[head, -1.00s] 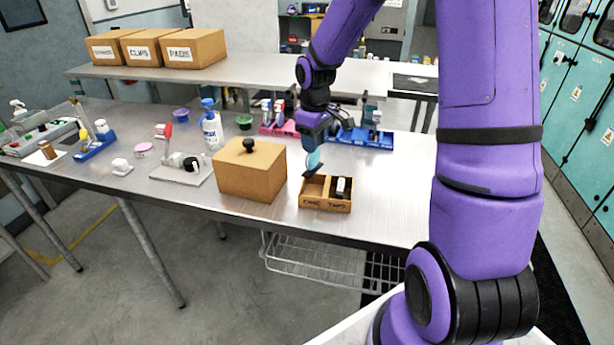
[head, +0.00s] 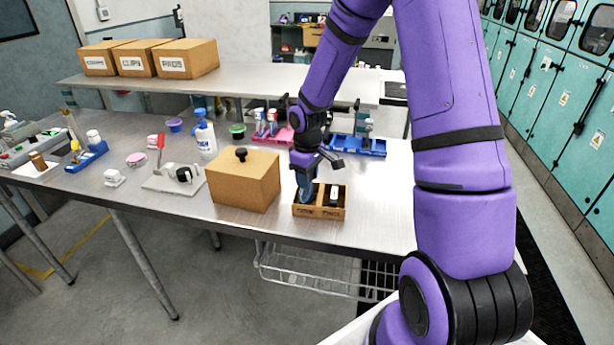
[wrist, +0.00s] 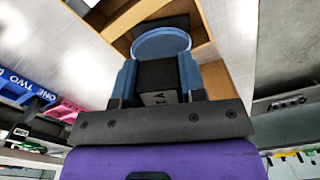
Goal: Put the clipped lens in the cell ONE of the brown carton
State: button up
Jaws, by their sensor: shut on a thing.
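The clipped lens is a round blue disc (wrist: 162,43) with a dark clip (wrist: 157,75) below it in the wrist view. My gripper (head: 305,190) is shut on it, with a blue finger on each side of the clip. In the head view the gripper points down at the left cell, ONE, of the brown carton (head: 318,212). The fingers hide most of that cell and the lens, so I cannot tell whether the lens touches the floor of the cell. A dark and white item (head: 334,194) stands in the right cell, TWO. The carton's walls (wrist: 215,85) surround the lens in the wrist view.
A closed brown box with a black knob (head: 243,180) stands close to the left of the carton. Behind are a blue tray (head: 372,150), a pink tray (head: 285,136) and a white bottle (head: 205,137). The table right of the carton is clear.

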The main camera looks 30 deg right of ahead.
jog(key=shift+f, duration=0.15)
jog(key=o, duration=1.1)
jog(key=shift+o, duration=0.2)
notch_tip(320, 180, up, 12)
jog(key=shift+f, duration=0.2)
jog(key=s+a+r+m+t+h, duration=0.1)
jog(key=s+a+r+m+t, duration=0.3)
jog(key=s+r, duration=0.9)
jog(key=s+a+r, duration=0.1)
jog(key=s+r, duration=0.2)
jog(key=s, duration=0.4)
jog(key=s+a+r+m+t+y, duration=0.1)
jog(key=s+a+r, duration=0.1)
jog(key=s, duration=0.5)
jog(key=shift+s+a+r, duration=0.2)
jog(key=shift+s+r, duration=0.1)
jog(key=shift+r, duration=0.1)
